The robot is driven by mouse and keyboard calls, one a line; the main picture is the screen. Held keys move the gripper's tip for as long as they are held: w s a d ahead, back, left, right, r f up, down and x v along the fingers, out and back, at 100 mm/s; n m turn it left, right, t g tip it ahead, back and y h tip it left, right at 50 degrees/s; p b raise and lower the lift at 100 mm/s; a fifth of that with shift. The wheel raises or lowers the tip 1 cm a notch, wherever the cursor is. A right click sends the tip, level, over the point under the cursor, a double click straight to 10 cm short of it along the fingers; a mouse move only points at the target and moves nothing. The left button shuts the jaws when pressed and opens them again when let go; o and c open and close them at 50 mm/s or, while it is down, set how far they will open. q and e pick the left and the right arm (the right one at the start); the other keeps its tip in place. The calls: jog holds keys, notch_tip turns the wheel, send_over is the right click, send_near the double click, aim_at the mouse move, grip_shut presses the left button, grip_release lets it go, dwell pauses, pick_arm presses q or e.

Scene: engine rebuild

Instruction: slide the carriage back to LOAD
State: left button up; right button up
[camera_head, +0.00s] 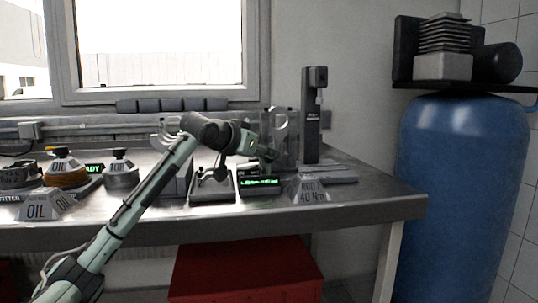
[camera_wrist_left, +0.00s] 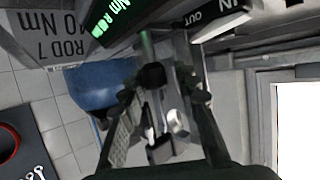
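My left gripper (camera_head: 268,157) is over the bench, in front of a grey upright fixture (camera_head: 281,128). In the left wrist view its two fingers (camera_wrist_left: 160,92) stand apart. A dark round knob (camera_wrist_left: 152,76) shows between them; I cannot tell whether they touch it. Dark and bright metal parts (camera_wrist_left: 172,122) show beyond the fingers. I cannot make out for certain which part is the carriage, and no LOAD mark is readable. A lit green display (camera_head: 260,181) is just below the gripper; it also shows in the wrist view (camera_wrist_left: 112,20). My right gripper is not in view.
A ROD 7 40 Nm sign (camera_head: 312,190) is right of the display. A tall dark column (camera_head: 314,120) stands behind it. A small lever unit (camera_head: 212,186) is left of the display. OIL and TOP containers crowd the bench's left. A blue tank (camera_head: 455,180) stands at right.

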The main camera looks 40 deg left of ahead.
pick_arm(q)
jog(key=shift+o, duration=0.6)
jog(key=a+v, duration=0.1)
jog(key=v, duration=1.1)
jog(key=shift+d, duration=0.45)
